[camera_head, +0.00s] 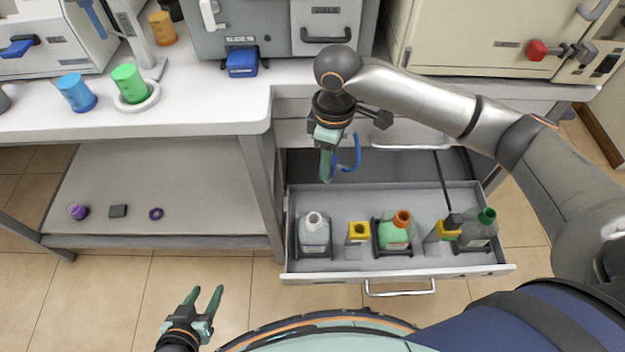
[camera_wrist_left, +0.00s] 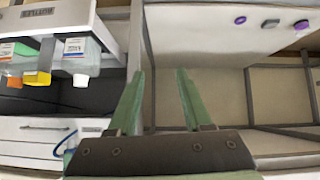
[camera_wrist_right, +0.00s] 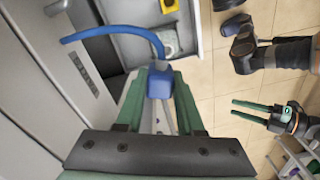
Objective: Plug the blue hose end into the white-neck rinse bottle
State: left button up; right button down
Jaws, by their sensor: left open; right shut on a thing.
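The white-neck rinse bottle (camera_head: 315,236) stands upright at the left end of the open drawer (camera_head: 345,198). The left wrist view shows a clear bottle (camera_wrist_left: 82,58) at the near end of the drawer. My right gripper (camera_head: 326,176) points down above the drawer's back left part, behind and above the white neck. It is shut on the blue hose end (camera_wrist_right: 160,82), which is apart from the bottle. The blue hose (camera_head: 355,155) curls to the right; its fingers partly hide the end in the head view. My left gripper (camera_head: 205,298) is open and empty, low at the front left.
The drawer also holds an orange-neck bottle (camera_head: 396,233), a green-capped bottle (camera_head: 480,229) and yellow pieces, including one (camera_head: 358,232) beside the white-neck bottle. The bench (camera_head: 200,115) carries a blue cup (camera_head: 76,92) and a green cup (camera_head: 130,84). A lower shelf (camera_head: 190,190) is mostly clear.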

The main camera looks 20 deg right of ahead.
pick_arm(q)
jog(key=shift+w+d+f+b, duration=0.1)
jog(key=shift+d+f+b, duration=0.1)
jog(key=shift+d+b, duration=0.35)
jog(key=shift+d+f+b, duration=0.15)
jog(key=shift+d+b, duration=0.25)
jog(key=shift+b, duration=0.1)
pick_arm(e)
jog(key=s+a+f+n, duration=0.1)
jog(key=a+f+n, duration=0.2)
jog(key=f+n, duration=1)
jog(key=shift+n, duration=0.5)
pick_arm(q)
jog(key=shift+w+r, duration=0.1)
jog(key=shift+r, duration=0.05)
pick_arm(e)
jog(key=shift+a, duration=0.1)
pick_arm(q)
jog(key=shift+r+p, duration=0.25)
jog(key=shift+p, duration=0.05)
pick_arm(e)
jog(key=shift+f, duration=0.15)
pick_arm(q)
jog(key=shift+r+p, duration=0.2)
jog(key=shift+p, duration=0.1)
pick_arm(e)
jog(key=shift+f, duration=0.3)
